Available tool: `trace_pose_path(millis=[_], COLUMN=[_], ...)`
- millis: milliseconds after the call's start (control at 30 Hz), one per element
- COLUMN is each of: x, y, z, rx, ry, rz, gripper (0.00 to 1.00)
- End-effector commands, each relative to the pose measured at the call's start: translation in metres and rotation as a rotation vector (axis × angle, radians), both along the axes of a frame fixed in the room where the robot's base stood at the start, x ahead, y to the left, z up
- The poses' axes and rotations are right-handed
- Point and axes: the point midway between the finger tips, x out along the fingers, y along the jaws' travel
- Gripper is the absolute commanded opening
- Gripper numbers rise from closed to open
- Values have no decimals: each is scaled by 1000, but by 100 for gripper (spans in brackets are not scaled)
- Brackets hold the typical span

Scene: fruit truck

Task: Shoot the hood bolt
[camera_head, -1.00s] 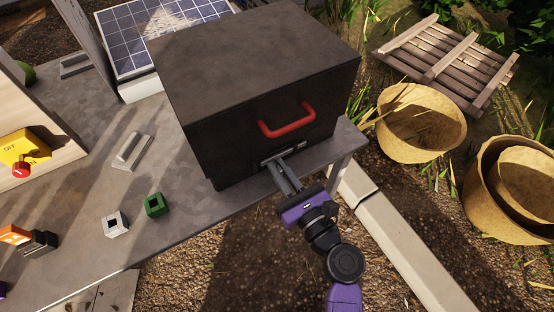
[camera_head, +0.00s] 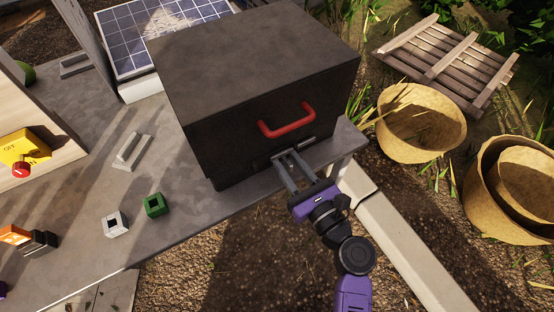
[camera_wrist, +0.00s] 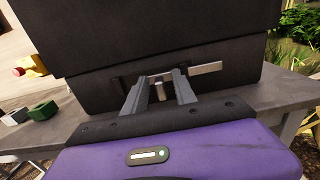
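The hood is a large black box (camera_head: 255,75) with a red handle (camera_head: 287,120) on its front, standing on the grey bench. Its bolt shows as a pale metal bar (camera_head: 307,142) low on the front, below the handle. In the wrist view the bar (camera_wrist: 206,68) extends right of the fingers, and a small knob (camera_wrist: 160,91) shows between them. My gripper (camera_head: 287,156) is open, its fingers pointing at the bolt, one on each side of the knob with gaps visible. The fingers hide part of the bolt.
The grey bench (camera_head: 185,215) carries a green cube (camera_head: 155,205), a white cube (camera_head: 115,224) and a grey bracket (camera_head: 131,152) left of the hood. A yellow box (camera_head: 22,150) with a red knob is further left. Woven baskets (camera_head: 421,125) stand on the ground at right.

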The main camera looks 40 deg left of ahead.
Motion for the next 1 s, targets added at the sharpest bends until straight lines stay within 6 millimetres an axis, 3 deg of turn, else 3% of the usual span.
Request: trace_pose_path(millis=[1000], x=[-25], y=[-62], z=[1], rx=[0], ry=[0], rz=[-1], gripper=[33])
